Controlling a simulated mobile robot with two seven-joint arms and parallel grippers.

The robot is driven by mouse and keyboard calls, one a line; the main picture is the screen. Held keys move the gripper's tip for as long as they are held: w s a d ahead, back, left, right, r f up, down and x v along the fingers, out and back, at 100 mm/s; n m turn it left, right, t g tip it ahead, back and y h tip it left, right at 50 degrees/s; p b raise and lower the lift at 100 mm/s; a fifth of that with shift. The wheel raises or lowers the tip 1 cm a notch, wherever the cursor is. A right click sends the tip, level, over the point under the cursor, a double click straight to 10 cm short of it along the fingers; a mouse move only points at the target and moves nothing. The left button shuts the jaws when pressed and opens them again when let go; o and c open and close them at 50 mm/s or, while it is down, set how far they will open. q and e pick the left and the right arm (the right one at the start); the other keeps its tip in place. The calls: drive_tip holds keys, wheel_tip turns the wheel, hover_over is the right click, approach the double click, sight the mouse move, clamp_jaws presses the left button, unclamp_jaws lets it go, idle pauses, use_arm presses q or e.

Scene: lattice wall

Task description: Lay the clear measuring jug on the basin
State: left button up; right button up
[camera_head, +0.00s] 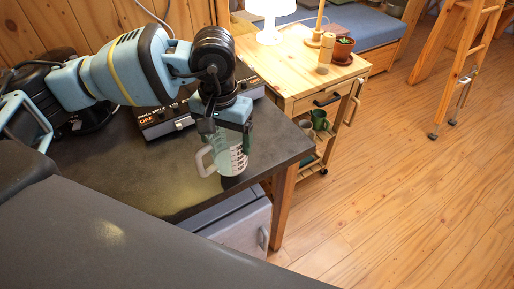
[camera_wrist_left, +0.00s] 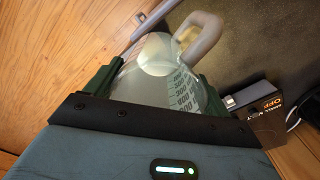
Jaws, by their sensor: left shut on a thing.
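The clear measuring jug (camera_head: 232,160) has dark scale marks and a pale handle that points left in the head view. My left gripper (camera_head: 226,122) is shut on it from above, near the dark counter's right end. In the left wrist view the jug (camera_wrist_left: 150,80) sits between the green fingers of the gripper (camera_wrist_left: 155,85), its handle toward the top. A dark patch shows just below the jug; I cannot tell whether it touches the counter. I cannot make out a basin in either view. My right gripper is not in view.
A black device labelled OFF (camera_head: 160,122) stands behind the jug on the dark counter (camera_head: 130,175).

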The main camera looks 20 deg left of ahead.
use_arm(q)
drive_tip(key=shift+w+d, duration=0.1)
drive_tip(key=shift+d, duration=0.4)
drive_tip(key=s+d+r+m+p, duration=0.1)
drive_tip(key=s+d+m+p, duration=0.1)
drive_tip(key=s, duration=0.7)
drive_tip(key=shift+d+m, duration=0.45)
drive_tip(key=shift+m, duration=0.15)
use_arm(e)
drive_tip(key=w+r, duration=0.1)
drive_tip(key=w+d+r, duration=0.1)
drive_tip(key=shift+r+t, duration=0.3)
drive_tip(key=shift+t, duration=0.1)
use_arm(q)
drive_tip(key=shift+w+a, duration=0.1)
drive_tip(key=shift+w, duration=0.05)
